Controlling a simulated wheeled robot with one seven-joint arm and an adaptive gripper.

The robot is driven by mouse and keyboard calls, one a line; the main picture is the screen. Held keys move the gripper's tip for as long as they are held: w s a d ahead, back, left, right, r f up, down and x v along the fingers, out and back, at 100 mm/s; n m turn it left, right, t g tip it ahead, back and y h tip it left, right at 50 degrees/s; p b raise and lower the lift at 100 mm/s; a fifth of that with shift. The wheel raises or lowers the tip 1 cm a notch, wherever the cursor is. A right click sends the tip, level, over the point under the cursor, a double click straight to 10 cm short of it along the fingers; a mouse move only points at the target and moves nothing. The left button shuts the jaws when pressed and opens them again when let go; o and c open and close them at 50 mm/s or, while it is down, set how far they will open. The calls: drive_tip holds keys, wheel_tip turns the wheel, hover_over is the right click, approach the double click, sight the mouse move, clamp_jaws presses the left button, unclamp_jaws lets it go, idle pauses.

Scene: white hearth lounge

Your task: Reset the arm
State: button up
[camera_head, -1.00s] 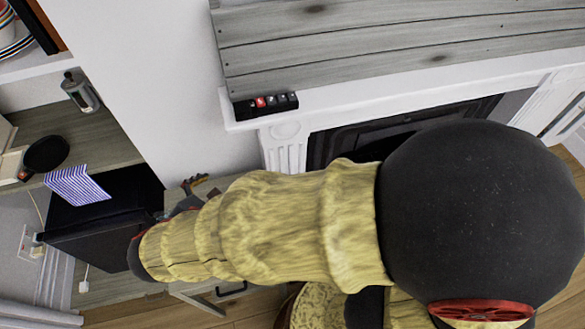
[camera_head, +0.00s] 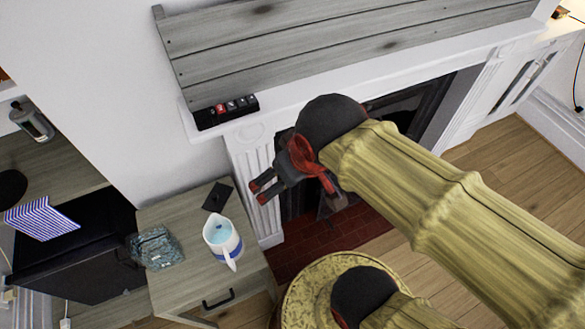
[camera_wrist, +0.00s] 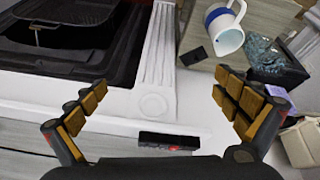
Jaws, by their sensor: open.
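My gripper (camera_head: 264,190) is in the middle of the head view, in front of the white fireplace (camera_head: 252,165). Its two fingers are apart with nothing between them. In the wrist view my gripper (camera_wrist: 155,115) shows spread fingers at left and right, with the mantel edge and fireplace column beyond. My arm, in a yellow sleeve, reaches in from the lower right and bends at a dark joint near the fireplace opening.
A small cabinet (camera_head: 180,285) at lower left holds a white-and-blue pitcher (camera_head: 222,240), a crumpled clear bag (camera_head: 155,248) and a dark flat object (camera_head: 218,197). A black box with buttons (camera_head: 226,111) sits on the mantel. Wooden floor lies open at right.

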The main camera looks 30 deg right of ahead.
drive_tip(key=shift+s+d+r+m+t, duration=0.15)
drive_tip(key=shift+r+m, duration=0.15)
drive_tip(key=shift+m, duration=0.1)
drive_tip(key=shift+s+d+r+m+t, duration=0.1)
drive_tip(key=shift+s+r+m+t, duration=0.05)
drive_tip(key=shift+r+m, duration=0.2)
idle(0.9)
